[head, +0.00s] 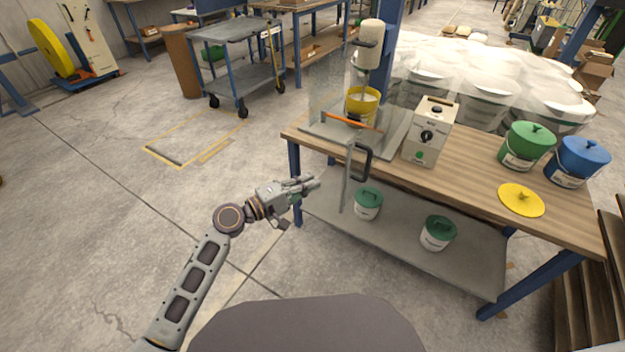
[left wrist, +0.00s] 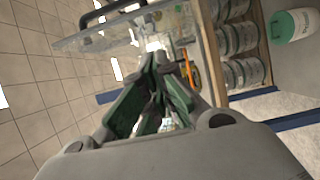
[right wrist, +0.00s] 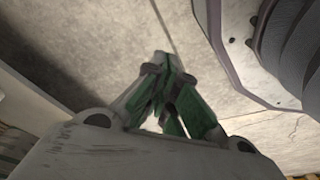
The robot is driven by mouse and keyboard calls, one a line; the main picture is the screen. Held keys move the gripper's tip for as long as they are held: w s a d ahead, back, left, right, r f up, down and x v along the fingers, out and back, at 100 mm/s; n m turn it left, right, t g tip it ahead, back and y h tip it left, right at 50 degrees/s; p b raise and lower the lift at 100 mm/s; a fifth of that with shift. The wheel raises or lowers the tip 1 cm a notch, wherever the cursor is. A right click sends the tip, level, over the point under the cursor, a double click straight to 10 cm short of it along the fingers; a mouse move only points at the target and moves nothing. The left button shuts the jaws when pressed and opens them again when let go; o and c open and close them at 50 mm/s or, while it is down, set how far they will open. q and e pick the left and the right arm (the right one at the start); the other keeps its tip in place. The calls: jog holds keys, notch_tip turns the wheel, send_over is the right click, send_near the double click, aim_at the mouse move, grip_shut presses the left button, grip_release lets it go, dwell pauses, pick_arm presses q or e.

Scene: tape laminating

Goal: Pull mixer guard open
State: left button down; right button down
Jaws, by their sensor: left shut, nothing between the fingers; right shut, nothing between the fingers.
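The mixer (head: 369,50) stands at the back left of the wooden table, with a yellow bucket (head: 361,104) under its head. Clear guard panels (head: 328,95) surround it. One clear guard panel (head: 347,185) with a black handle (head: 364,161) projects past the table's front edge, seen nearly edge-on. My left gripper (head: 314,183) is shut and empty, just left of that panel. In the left wrist view the panel (left wrist: 105,36) and handle (left wrist: 112,10) lie beyond the fingers (left wrist: 160,60); contact cannot be told. My right gripper (right wrist: 160,62) is shut and empty, outside the head view.
A control box (head: 430,131) stands on the table (head: 466,167) right of the mixer. A green bucket (head: 526,146), blue bucket (head: 577,162) and yellow lid (head: 521,200) are farther right. White tubs (head: 368,205) sit on the lower shelf.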

pick_arm(q)
jog(key=v, duration=0.7)
jog(key=shift+s+d, duration=0.25)
jog(key=shift+s, duration=0.15)
pick_arm(e)
jog(key=shift+a+r, duration=0.35)
jog(key=shift+r, duration=0.05)
